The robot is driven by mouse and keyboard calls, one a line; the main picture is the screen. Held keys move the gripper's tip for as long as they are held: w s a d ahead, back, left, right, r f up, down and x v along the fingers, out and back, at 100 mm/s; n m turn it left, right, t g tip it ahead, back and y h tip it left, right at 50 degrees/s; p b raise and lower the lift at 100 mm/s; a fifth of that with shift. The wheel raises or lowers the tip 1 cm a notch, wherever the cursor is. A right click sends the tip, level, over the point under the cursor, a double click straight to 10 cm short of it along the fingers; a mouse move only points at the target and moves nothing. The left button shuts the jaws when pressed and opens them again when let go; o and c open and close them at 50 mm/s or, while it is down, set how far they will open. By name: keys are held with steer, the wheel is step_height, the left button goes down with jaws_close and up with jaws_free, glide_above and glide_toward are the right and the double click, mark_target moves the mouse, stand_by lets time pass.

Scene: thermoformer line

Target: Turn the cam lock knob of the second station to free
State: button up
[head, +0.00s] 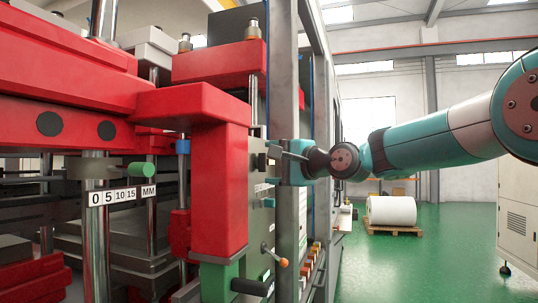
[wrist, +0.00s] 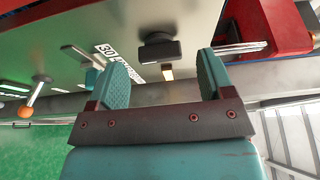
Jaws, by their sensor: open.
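A black knob (wrist: 160,48), which looks like the cam lock knob, sticks out from a grey panel (wrist: 75,18) in the wrist view. It lies just beyond the gap between the fingers of my gripper (wrist: 164,78). The teal fingers are apart, with nothing held between them. In the head view my gripper (head: 273,166) is beside the grey panel, to the right of the red frame. A small dark part (head: 259,162) on the panel is close to the fingertips there. I cannot tell the knob's turned position or whether a finger touches it.
An orange-tipped lever (head: 284,262) stands out below my gripper; it also shows in the wrist view (wrist: 26,111). A red machine frame (head: 215,170) is at left. A grey upright post (head: 283,90) is near my wrist.

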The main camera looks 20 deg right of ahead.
steer(key=shift+x, duration=1)
steer(key=shift+c, duration=0.2)
steer(key=c, duration=0.9)
